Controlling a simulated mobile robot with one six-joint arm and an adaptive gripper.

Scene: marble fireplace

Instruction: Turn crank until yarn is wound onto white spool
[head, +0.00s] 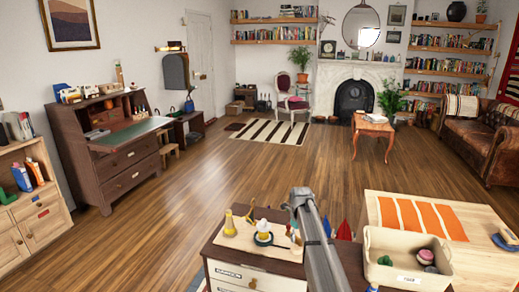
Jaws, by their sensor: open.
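In the head view, a cream board (240,241) lies on top of a dark-topped cabinet near the bottom middle. A yellow cone-shaped piece (229,224) stands on its left part. Right of it is a small white round piece (263,227) with green and yellow parts, probably the white spool. A small brown upright piece (250,212) stands behind, between them; I cannot tell whether it is the crank. The yarn's path is too small to make out. My grey arm rises just right of the board and hides part of the cabinet top. My gripper does not show.
A cream bin (407,279) with green and pink balls stands right of my arm. Behind it is a light wooden table (478,225) with an orange-striped cloth (424,217). Red and blue pointed things (344,231) stand close to my arm. Open wooden floor lies beyond the cabinet.

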